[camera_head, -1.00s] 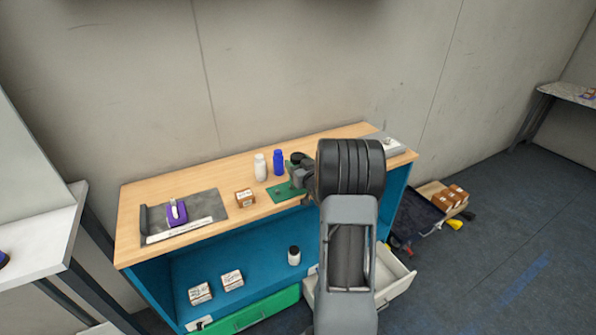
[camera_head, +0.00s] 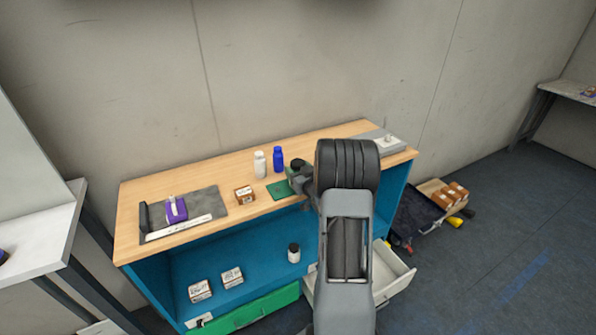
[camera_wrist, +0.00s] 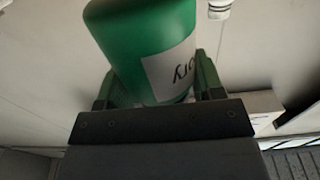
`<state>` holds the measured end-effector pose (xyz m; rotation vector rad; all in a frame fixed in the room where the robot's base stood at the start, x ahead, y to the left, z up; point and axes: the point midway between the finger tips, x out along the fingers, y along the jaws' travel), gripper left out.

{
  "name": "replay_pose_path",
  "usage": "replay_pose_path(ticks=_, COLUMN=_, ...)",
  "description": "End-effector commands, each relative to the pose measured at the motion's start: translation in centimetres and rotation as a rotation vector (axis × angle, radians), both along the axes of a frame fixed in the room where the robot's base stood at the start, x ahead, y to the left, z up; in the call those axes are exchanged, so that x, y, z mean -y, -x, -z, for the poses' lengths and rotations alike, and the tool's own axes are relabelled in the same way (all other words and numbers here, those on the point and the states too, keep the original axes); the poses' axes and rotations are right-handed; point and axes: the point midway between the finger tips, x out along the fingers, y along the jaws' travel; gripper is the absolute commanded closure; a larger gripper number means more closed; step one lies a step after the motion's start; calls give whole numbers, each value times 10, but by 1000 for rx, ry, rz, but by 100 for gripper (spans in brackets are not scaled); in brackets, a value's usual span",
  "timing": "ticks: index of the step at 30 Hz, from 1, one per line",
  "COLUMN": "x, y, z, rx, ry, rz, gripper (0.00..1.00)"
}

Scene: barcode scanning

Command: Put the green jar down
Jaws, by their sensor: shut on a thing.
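The green jar (camera_wrist: 145,45), with a white label and dark lettering, fills the upper middle of the wrist view and looks tilted there. My gripper (camera_wrist: 157,88) is shut on it, one finger on each side.
A purple item (camera_head: 175,209) lies on a grey tray further left. An open drawer (camera_head: 394,282) juts out below.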

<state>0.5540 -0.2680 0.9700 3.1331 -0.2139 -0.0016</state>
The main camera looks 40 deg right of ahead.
Motion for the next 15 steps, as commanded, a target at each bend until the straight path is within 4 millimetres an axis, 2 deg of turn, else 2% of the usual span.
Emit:
replay_pose_path(ticks=7, x=0, y=0, z=2, rx=1, ry=0, rz=0, gripper=67)
replay_pose_path(ticks=8, x=0, y=0, z=3, rx=0, ry=0, rz=0, gripper=36)
replay_pose_path(ticks=15, x=0, y=0, z=3, rx=0, ry=0, rz=0, gripper=13)
